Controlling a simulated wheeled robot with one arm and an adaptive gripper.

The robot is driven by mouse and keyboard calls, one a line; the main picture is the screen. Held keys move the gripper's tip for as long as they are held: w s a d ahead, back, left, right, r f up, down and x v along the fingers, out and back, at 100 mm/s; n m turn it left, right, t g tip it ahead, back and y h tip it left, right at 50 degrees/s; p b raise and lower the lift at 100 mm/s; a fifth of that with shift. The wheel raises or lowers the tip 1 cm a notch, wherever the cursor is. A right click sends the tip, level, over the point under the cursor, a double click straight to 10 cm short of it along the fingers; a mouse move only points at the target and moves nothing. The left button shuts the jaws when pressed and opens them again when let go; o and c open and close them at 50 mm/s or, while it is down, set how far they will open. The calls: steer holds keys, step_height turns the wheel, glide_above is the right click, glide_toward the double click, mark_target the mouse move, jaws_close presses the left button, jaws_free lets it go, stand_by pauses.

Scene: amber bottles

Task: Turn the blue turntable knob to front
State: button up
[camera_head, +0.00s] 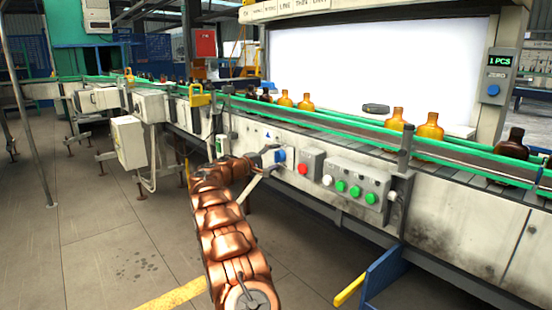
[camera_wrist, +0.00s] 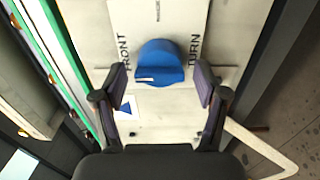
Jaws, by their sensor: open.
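The blue turntable knob (camera_wrist: 160,62) is on a pale panel in the wrist view, between the printed words FRONT on the left and TURN on the right. A pale mark on the knob lies toward its lower left. The knob also shows in the head view (camera_head: 280,156), on the conveyor's side panel. My gripper (camera_wrist: 161,88) is open. Its two fingertips are on either side of the knob's lower part, with a gap on each side. In the head view my gripper (camera_head: 262,160) is just left of the knob.
Right of the knob are a red button box (camera_head: 310,163) and a grey box (camera_head: 356,186) with white and green buttons. Amber bottles (camera_head: 396,119) stand on the conveyor behind a green rail (camera_head: 340,126). A blue bracket (camera_head: 384,274) stands on the floor.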

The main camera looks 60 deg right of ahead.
steer(key=v, duration=1.1)
steer(key=shift+a, duration=0.2)
steer(key=s+a+f+n+t+y, duration=0.1)
steer(key=s+a+f+y, duration=0.45)
steer(key=s+a, duration=1)
steer(key=s+a+f+n+t+y, duration=0.1)
steer(key=s+a+f+y, duration=0.65)
steer(key=a, duration=1.45)
steer(key=s+a+f+n+y, duration=0.15)
steer(key=s+a+y, duration=0.25)
steer(key=s+a, duration=1.2)
step_height(320, 180, up, 24)
steer(key=a+t+p, duration=0.1)
steer(key=a+p, duration=0.1)
steer(key=p, duration=2.1)
steer(key=shift+w+a, duration=0.2)
steer(key=shift+w, duration=0.2)
steer(key=shift+r+m, duration=0.1)
steer(key=shift+m, duration=0.15)
